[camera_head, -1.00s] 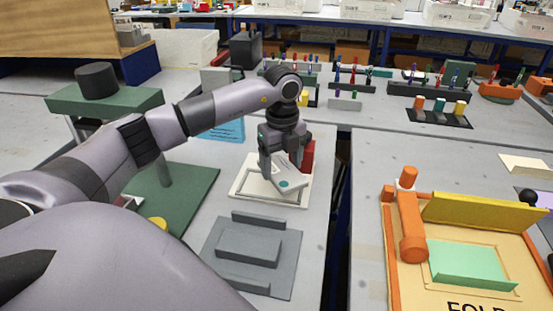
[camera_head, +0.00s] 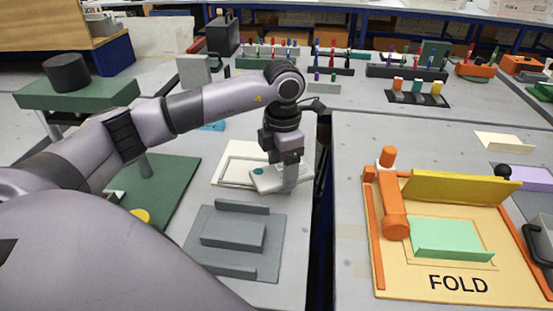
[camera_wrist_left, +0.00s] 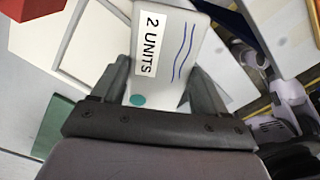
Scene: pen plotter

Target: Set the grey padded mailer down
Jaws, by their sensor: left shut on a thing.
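The grey padded mailer (camera_head: 272,181) is pale, with a teal dot near one end. In the left wrist view the mailer (camera_wrist_left: 182,48) shows a white "2 UNITS" label and wavy blue lines. My left gripper (camera_head: 289,184) is shut on it, with one finger along each side in the wrist view (camera_wrist_left: 160,88). The mailer overlaps the right part of a cream-white framed tray (camera_head: 228,178) in the head view. I cannot tell whether it touches the tray or hangs just above it. My right gripper is not in view.
A grey fixture with raised blocks (camera_head: 233,235) lies in front of the tray. A dark green stand (camera_head: 178,190) is at left. A gap between tables runs right of the mailer. An orange and yellow "FOLD" station (camera_head: 400,285) occupies the right table.

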